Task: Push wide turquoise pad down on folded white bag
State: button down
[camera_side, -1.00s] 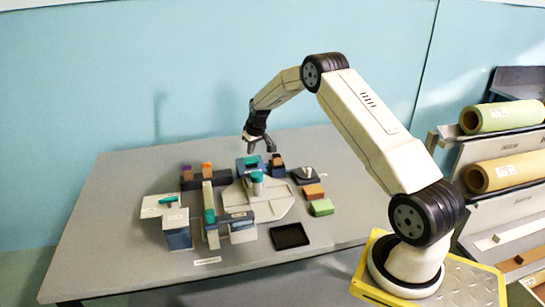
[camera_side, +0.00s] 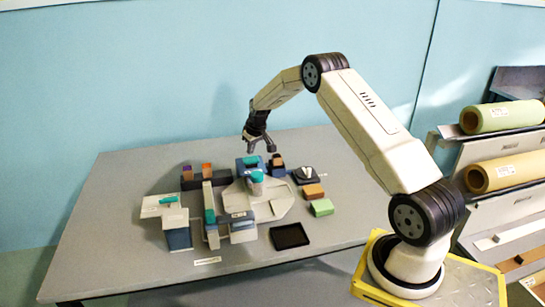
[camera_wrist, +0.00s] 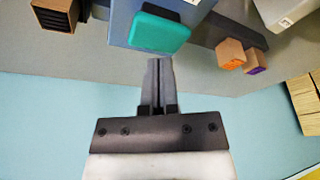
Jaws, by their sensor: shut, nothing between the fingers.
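My gripper (camera_side: 259,145) hangs above the back of the table, over the blue device; in the wrist view its dark fingers (camera_wrist: 158,66) are together with nothing between them. A wide turquoise pad (camera_wrist: 160,33) on a blue block lies just past the fingertips in that view. The side view shows a turquoise pad (camera_side: 250,160) on the blue block below my gripper, apart from the fingers. Another turquoise top (camera_side: 256,176) stands on a post in front of it. I cannot make out a folded white bag for certain.
A turquoise lever pad (camera_side: 209,216) and a white-topped blue box (camera_side: 177,234) stand to the left. Orange (camera_side: 313,191) and green (camera_side: 321,207) blocks and a black tray (camera_side: 289,236) lie to the right. The table's front right is mostly clear.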

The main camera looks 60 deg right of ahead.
aim_at(251, 159)
jog(key=shift+f, duration=1.95)
dwell(0.3)
jog(key=shift+r, duration=3.55)
jog(key=shift+a, duration=0.1)
